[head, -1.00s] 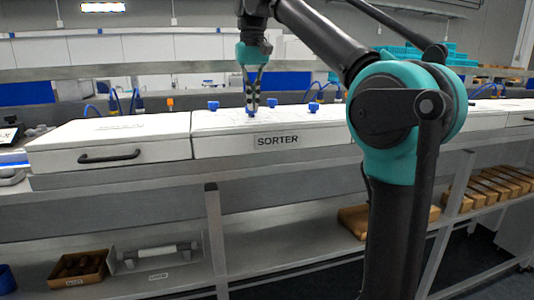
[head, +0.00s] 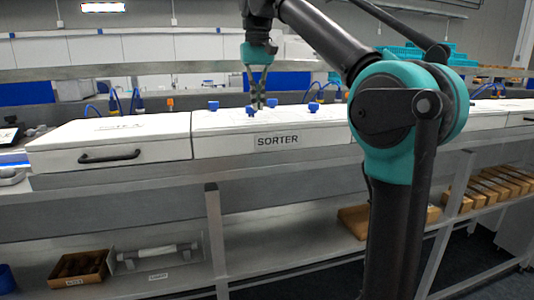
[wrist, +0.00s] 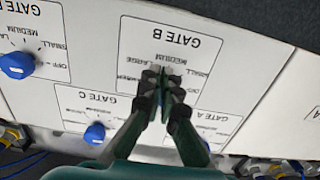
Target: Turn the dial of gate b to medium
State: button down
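The gate b panel (wrist: 203,42) is a white label, seen upside down and tilted in the wrist view, with MEDIUM, LARGE and SMALL printed around its dial. The dial of gate b (head: 249,110) is blue and stands on the white sorter top. My gripper (wrist: 165,88) points down onto it, with its dark fingertips close together and a thin bluish strip between them. They look shut on the dial. The fingers hide most of the dial and its pointer, so its setting cannot be read. In the head view my gripper (head: 257,104) is at the sorter top.
Other blue dials stand close by: one at the left (wrist: 17,65) and the gate c dial (wrist: 95,133). The gate a panel (wrist: 205,125) is at the lower right. A white drawer unit (head: 110,145) adjoins the sorter. Rails run behind it.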

jog(key=shift+s+d+r, duration=0.1)
jog(key=shift+s+d, duration=0.1)
jog(key=shift+d, duration=0.05)
notch_tip(320, 180, up, 6)
jog(key=shift+f, duration=0.1)
dwell(0.5)
jog(key=shift+a, duration=0.1)
jog(key=shift+s+a+f+m, duration=0.1)
jog(key=shift+a+f+m, duration=0.45)
jog(key=shift+f+m, duration=0.45)
jog(key=shift+w+a+f+m, duration=0.1)
jog(key=shift+a+f+m, duration=0.5)
jog(key=shift+f+m, duration=0.45)
jog(key=shift+s+a+f+m, duration=0.1)
jog(key=shift+a+f+m, duration=0.45)
jog(key=shift+f+m, duration=0.45)
jog(key=shift+w+d, duration=0.1)
jog(key=shift+w, duration=0.15)
